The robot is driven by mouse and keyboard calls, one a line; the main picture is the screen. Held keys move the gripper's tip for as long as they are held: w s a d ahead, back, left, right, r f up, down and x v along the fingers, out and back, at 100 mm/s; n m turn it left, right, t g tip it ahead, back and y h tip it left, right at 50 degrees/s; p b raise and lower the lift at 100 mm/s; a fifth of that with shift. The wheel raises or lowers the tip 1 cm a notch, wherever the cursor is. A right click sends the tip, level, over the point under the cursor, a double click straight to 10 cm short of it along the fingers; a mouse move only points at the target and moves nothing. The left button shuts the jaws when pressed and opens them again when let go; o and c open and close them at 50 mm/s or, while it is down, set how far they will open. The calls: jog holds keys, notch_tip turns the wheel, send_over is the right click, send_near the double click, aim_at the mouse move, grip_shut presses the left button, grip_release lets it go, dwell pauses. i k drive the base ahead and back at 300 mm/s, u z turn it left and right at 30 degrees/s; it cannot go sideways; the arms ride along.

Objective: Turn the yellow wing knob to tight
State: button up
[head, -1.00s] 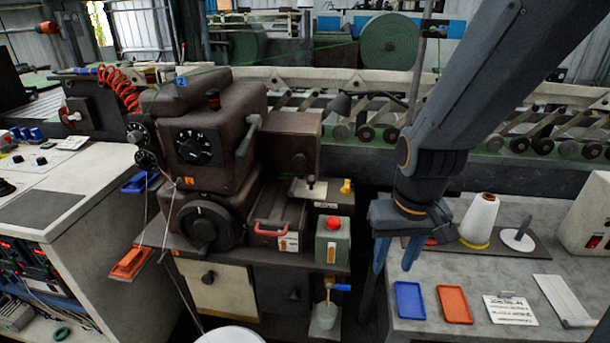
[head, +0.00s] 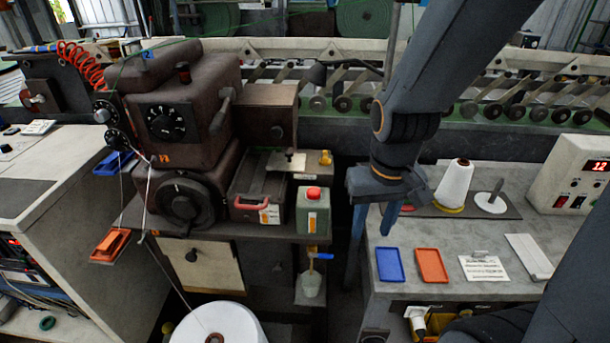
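The yellow wing knob (head: 325,157) is small in the head view. My gripper (head: 374,222) hangs pointing down, to the right of the knob and nearer to me, beside the left edge of the grey table. Its two blue fingers are apart with nothing seen between them. It is not touching the knob.
The grey table (head: 440,235) at right holds blue and orange trays, a white cone and a control box (head: 577,175). A large white roll (head: 215,325) is at the bottom. A gap separates machine and table.

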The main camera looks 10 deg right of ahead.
aim_at(325, 161)
jog(key=z, duration=1)
jog(key=k, duration=1.2)
jog(key=u, duration=1)
jog(key=i, duration=1)
